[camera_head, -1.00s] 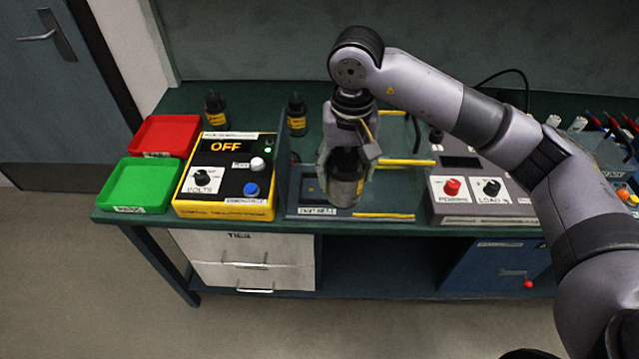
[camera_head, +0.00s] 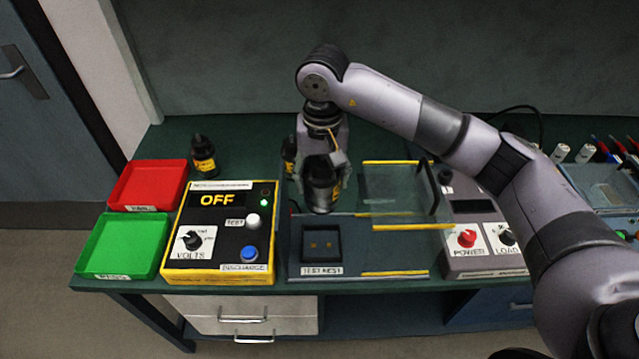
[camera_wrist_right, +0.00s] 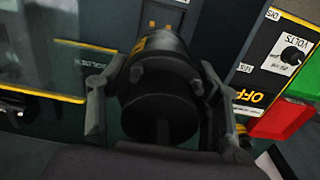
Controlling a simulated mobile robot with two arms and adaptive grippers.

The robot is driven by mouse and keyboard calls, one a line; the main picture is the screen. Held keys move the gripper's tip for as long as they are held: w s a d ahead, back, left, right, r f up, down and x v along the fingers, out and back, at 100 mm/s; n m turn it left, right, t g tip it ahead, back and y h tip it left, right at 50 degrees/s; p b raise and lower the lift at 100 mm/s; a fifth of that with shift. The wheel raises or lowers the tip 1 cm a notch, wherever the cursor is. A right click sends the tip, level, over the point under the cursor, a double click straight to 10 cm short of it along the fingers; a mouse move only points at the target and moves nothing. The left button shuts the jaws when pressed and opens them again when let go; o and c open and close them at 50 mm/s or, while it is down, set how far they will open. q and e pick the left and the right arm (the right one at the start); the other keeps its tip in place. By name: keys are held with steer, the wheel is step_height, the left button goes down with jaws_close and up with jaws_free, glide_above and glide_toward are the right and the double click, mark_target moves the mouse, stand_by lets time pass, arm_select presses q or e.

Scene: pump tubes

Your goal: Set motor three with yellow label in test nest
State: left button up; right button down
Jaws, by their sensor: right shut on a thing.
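My right gripper (camera_head: 322,188) is shut on a black cylindrical motor (camera_head: 321,193) with a yellow label. It holds the motor roughly upright above the bench, behind the nest pocket in the picture. The right wrist view shows the dark motor (camera_wrist_right: 160,95) between both fingers, with a bit of yellow label at its far end; the number cannot be read. The test nest (camera_head: 320,271) has a square black pocket with two small yellowish contacts inside; the pocket is empty. My left gripper is not in view.
Another motor (camera_head: 203,156) stands behind the yellow-edged tester (camera_head: 217,235), which reads OFF. One more (camera_head: 289,156) is partly hidden behind my gripper. A clear, yellow-edged guard (camera_head: 395,190) stands right of the nest. Red (camera_head: 147,186) and green (camera_head: 120,246) trays lie left.

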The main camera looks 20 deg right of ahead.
mark_target(322, 196)
step_height(322, 196, down, 5)
steer(key=shift+s+f+p, duration=0.1)
steer(key=shift+f+p, duration=0.05)
steer(key=shift+p, duration=0.65)
steer(key=shift+w+f+p, duration=0.2)
steer(key=shift+f+p, duration=1.2)
steer(key=shift+f, duration=4.3)
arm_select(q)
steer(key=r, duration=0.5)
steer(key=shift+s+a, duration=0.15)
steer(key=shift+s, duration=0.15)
arm_select(e)
steer(key=shift+f, duration=0.2)
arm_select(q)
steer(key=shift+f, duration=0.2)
arm_select(e)
steer(key=c, duration=0.5)
jaws_free()
steer(key=shift+s, duration=0.2)
